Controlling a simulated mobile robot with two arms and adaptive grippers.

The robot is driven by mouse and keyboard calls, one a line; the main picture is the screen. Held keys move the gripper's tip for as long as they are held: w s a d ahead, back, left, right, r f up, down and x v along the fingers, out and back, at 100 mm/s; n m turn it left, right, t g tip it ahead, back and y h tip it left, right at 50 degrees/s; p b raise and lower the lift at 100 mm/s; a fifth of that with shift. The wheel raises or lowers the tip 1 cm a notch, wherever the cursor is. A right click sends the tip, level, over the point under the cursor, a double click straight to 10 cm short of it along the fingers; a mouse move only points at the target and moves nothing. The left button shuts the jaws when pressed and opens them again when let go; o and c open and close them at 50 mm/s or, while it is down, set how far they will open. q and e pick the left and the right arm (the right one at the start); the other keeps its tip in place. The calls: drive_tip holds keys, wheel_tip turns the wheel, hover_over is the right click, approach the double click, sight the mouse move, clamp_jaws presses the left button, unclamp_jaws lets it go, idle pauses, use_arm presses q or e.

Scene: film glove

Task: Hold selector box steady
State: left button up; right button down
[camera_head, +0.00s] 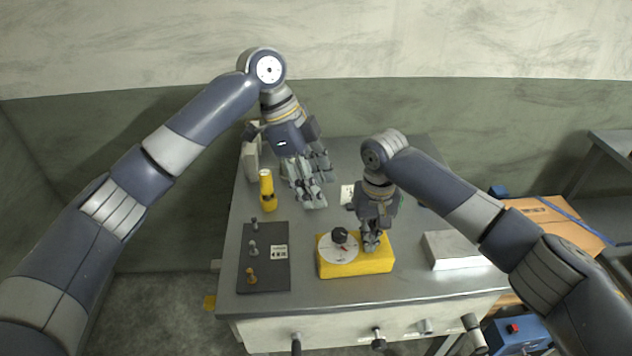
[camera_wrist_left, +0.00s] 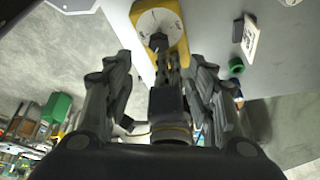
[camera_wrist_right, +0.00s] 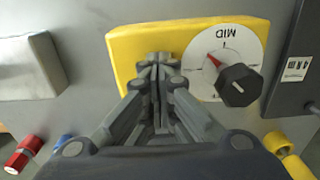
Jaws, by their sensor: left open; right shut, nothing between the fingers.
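The yellow selector box (camera_head: 357,266) stands on the grey table near its front edge. It has a white dial and a dark knob (camera_head: 339,235) on its left part. In the right wrist view the box (camera_wrist_right: 125,45) shows "MID" on the dial (camera_wrist_right: 228,47), with a red pointer near the knob (camera_wrist_right: 238,85). My right gripper (camera_head: 371,245) is shut and empty, its fingertips at the top of the box, right of the dial; I cannot tell whether they touch. My left gripper (camera_head: 312,199) is open and empty, above the table behind the box. The box also shows in the left wrist view (camera_wrist_left: 180,45).
A dark panel (camera_head: 265,275) with several small knobs lies left of the box. A yellow bottle-like object (camera_head: 267,190) stands behind that panel. A light metal block (camera_head: 455,250) lies to the right. Levers and knobs (camera_head: 378,339) stick out of the table's front.

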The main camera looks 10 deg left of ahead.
use_arm(q)
drive_tip(key=shift+c, duration=1.4)
drive_tip(key=w+d+r+n+t+h, duration=0.45)
drive_tip(key=w+n+t+h, duration=0.4)
drive_tip(key=n, duration=0.65)
wheel_tip(320, 180, up, 2)
drive_tip(key=s+a+n+t, duration=0.2)
drive_tip(key=s+n+t, duration=0.1)
drive_tip(key=n+t, duration=0.35)
drive_tip(key=n+t+y, duration=0.1)
drive_tip(key=n+y, duration=0.4)
drive_tip(key=n, duration=2.3)
approach(335, 240)
drive_tip(key=shift+h, duration=0.25)
drive_tip(key=shift+x, duration=5.8)
